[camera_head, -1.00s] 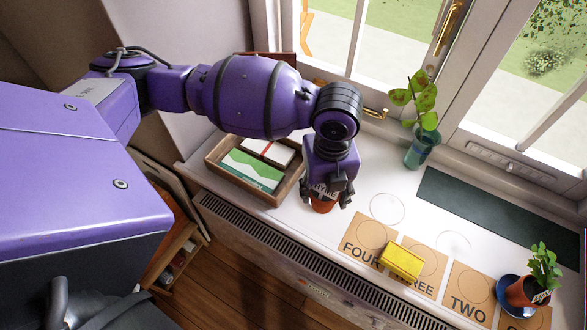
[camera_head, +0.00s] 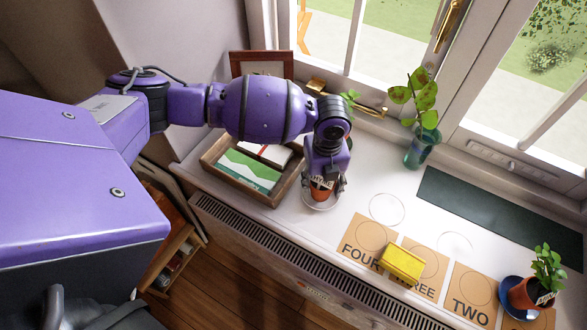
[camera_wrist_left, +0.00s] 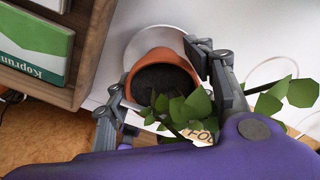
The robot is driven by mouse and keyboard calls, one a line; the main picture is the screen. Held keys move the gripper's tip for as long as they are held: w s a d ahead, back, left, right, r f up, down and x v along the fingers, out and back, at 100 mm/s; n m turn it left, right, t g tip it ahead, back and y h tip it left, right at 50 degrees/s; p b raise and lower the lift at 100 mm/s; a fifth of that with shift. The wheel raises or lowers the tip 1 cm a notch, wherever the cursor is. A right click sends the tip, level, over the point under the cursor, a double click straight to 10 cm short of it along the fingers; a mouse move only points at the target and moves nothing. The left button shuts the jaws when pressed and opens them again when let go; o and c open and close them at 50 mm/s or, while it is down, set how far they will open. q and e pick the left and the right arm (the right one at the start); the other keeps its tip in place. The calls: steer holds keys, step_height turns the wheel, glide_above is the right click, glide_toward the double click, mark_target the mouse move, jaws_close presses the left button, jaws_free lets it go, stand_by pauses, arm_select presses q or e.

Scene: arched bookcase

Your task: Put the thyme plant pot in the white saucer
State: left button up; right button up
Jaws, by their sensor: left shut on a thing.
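My left gripper (camera_head: 322,184) is shut on a terracotta pot (camera_head: 320,193) with a pale label, the thyme pot. In the left wrist view the pot (camera_wrist_left: 135,74) shows its rim and dark soil between the fingers, with green leaves (camera_wrist_left: 196,104) toward the lower right. The round white saucer (camera_head: 318,206) shows under the pot in the head view, and its rim (camera_wrist_left: 160,35) shows behind the pot in the wrist view. I cannot tell whether the pot touches the saucer. My right gripper is not in view.
A wooden tray (camera_head: 288,192) with boxes stands left of the gripper. A glass vase (camera_head: 420,150) with leaves is at the back. A yellow block-like object (camera_head: 402,264) lies on number cards. Another potted plant (camera_head: 530,292) sits in a blue saucer (camera_head: 510,311) at right.

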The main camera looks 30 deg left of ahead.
mark_target(322, 179)
arm_select(q)
steer(key=shift+w+r, duration=0.1)
steer(key=shift+r, duration=0.05)
steer(key=shift+f, duration=0.2)
steer(key=o, duration=1.4)
steer(key=shift+c, duration=0.2)
steer(key=shift+r, duration=0.15)
step_height(322, 179, up, 12)
steer(key=shift+p, duration=0.4)
